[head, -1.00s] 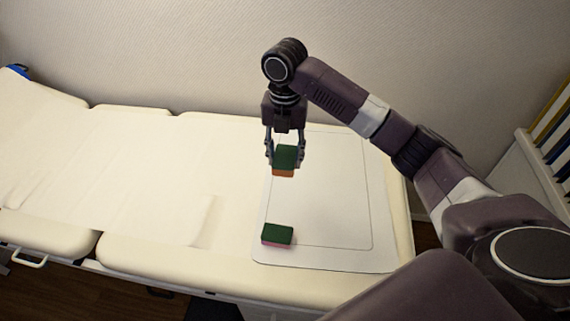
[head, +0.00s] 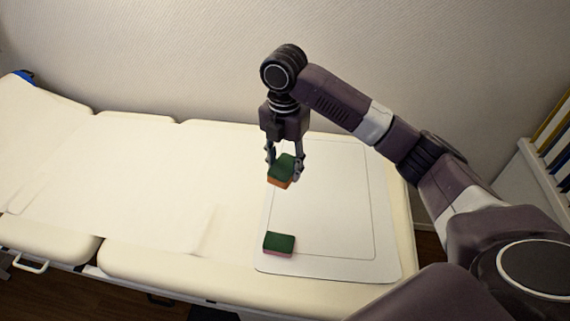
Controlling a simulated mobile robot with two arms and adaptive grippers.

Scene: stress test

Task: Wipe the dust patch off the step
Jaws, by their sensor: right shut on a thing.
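My right gripper (head: 285,172) is shut on a sponge (head: 284,167) with a green top and an orange underside. It holds the sponge over the white mat (head: 335,195), and the sponge looks turned at an angle; I cannot tell whether it touches the mat. A second sponge (head: 279,242), green on top and pink below, lies on the mat near its front left corner. I cannot make out a step or a dust patch. My left gripper is not in view.
The mat lies on the right end of a long cream padded couch (head: 130,180). A pale wall (head: 200,60) stands close behind it. A white unit with upright folders (head: 550,135) is at the far right.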

